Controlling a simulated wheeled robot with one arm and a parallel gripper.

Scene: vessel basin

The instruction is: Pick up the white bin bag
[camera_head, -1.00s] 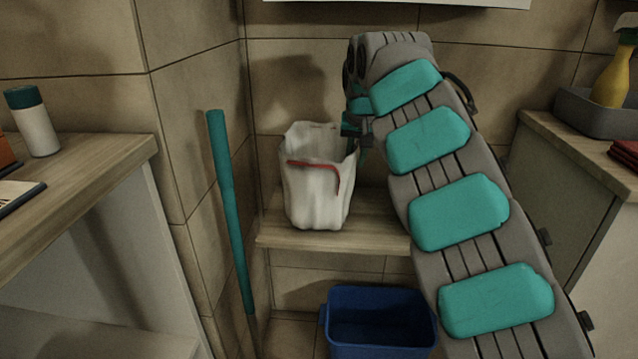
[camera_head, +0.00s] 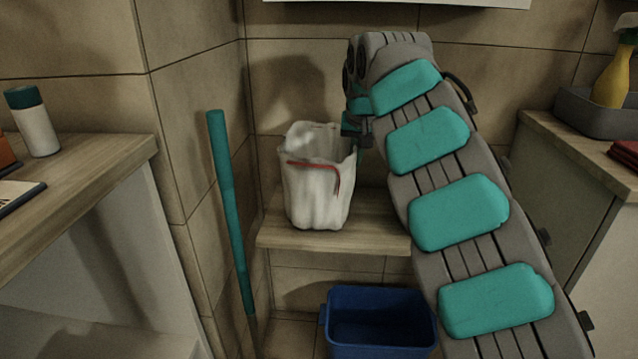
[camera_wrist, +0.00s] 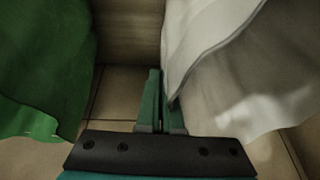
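The white bin bag (camera_head: 318,192) stands upright and open-topped on a wooden shelf (camera_head: 335,238), with a red strip near its rim. In the head view, my gripper is at the bag's right upper edge, mostly hidden by my arm. In the wrist view, my gripper's green fingers (camera_wrist: 159,100) are close together. The white bag (camera_wrist: 205,45) lies against them on the right, its edge running down to the fingers and covering part of the right one. The fingers look shut on this edge, though the pinch itself is largely hidden. The bag still rests on the shelf.
A green sheet-like thing (camera_wrist: 40,65) hangs left of the fingers in the wrist view. A blue bin (camera_head: 380,318) stands below the shelf. A teal pole (camera_head: 230,205) leans at the wall left of the bag. Counters (camera_head: 75,200) flank the corner.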

